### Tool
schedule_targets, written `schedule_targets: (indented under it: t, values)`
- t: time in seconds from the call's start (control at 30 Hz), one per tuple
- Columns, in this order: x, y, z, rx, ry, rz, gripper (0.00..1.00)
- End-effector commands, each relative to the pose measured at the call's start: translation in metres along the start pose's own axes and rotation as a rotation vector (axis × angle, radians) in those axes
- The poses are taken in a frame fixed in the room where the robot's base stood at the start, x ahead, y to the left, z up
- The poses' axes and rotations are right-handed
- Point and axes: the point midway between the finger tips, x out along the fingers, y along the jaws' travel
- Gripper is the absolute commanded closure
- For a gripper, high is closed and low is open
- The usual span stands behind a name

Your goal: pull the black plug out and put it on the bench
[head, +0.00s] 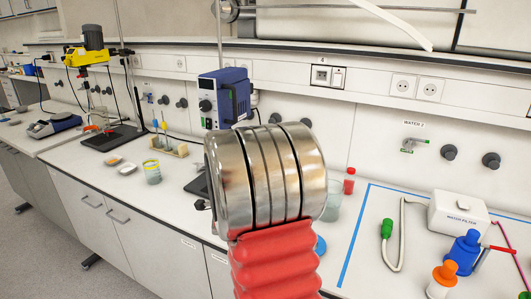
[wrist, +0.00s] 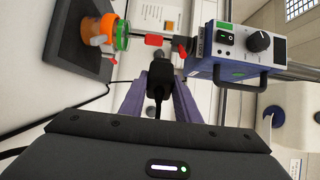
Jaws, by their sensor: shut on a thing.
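The black plug (wrist: 159,78) sits between the two purple fingertips of my gripper (wrist: 158,92) in the wrist view, and the gripper is shut on it. A dark cord runs from the plug back between the fingers. I cannot tell whether the plug is still seated in a socket. In the head view my silver and red arm covers the middle, and neither the gripper nor the plug shows. The white bench (head: 150,195) runs along the wall, with bare top near its front edge.
A blue device (head: 225,97) stands behind my arm; it is close to the gripper in the wrist view (wrist: 240,45). An orange jar (wrist: 97,28) is on a dark plate. Bottles and a water filter (head: 460,215) stand at the right, inside blue tape.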

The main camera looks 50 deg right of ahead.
Motion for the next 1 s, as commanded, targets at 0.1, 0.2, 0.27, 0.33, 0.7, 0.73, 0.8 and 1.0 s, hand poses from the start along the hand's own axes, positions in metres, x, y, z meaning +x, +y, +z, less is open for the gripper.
schedule_targets:
  t: [0.1,0.2,0.27,0.33,0.7,0.73,0.8,1.0]
  values:
    - [-0.018,0.018,0.046,-0.002,-0.098,0.002,1.00]
    - [-0.035,0.031,0.082,-0.002,-0.177,0.002,1.00]
    - [-0.046,0.040,0.103,-0.002,-0.225,0.003,1.00]
    - [-0.061,0.048,0.128,-0.002,-0.281,0.003,1.00]
    - [-0.154,0.092,0.246,-0.002,-0.572,0.003,1.00]
    - [-0.162,0.095,0.254,-0.002,-0.596,0.002,1.00]
    - [-0.183,0.102,0.274,-0.002,-0.649,0.003,1.00]
    - [-0.231,0.116,0.317,-0.001,-0.765,0.002,1.00]
